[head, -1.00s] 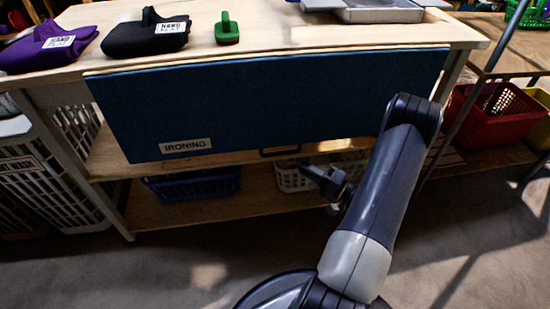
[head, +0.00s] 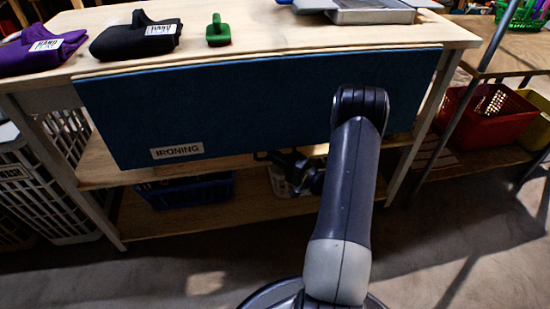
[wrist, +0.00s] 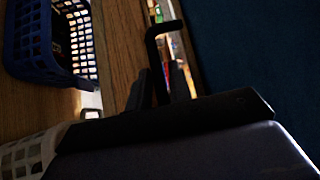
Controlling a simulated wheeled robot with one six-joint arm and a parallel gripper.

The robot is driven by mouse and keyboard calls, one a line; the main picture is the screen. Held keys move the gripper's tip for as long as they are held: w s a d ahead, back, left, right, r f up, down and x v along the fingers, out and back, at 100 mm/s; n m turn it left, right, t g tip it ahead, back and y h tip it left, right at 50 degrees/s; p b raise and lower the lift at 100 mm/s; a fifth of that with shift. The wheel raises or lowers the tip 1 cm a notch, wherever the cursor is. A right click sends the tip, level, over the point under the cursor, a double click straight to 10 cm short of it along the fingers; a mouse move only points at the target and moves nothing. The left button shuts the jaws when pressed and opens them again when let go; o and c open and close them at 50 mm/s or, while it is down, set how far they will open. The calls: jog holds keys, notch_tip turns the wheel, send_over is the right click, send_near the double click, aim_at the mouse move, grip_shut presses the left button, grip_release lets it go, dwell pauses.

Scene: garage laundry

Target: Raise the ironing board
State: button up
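The ironing board (head: 250,110) is a dark blue panel with an "IRONING" label, hanging down from the front edge of the wooden table in the head view. It also fills the right of the wrist view (wrist: 265,60). A black bar handle (wrist: 154,50) sticks out at its lower edge; in the head view it is mostly hidden by my gripper (head: 290,166). In the wrist view my gripper (wrist: 162,82) has its fingers apart, with the handle's bar running down between them. I cannot see contact between fingers and bar.
The tabletop (head: 275,40) holds purple and black cloth items (head: 135,36), a green brush (head: 218,30) and a grey tray (head: 372,14). A blue basket (head: 185,192) stands on the lower shelf. A red crate (head: 485,115) is at right. Floor in front is clear.

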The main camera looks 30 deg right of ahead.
jog(key=shift+c, duration=0.4)
grip_shut()
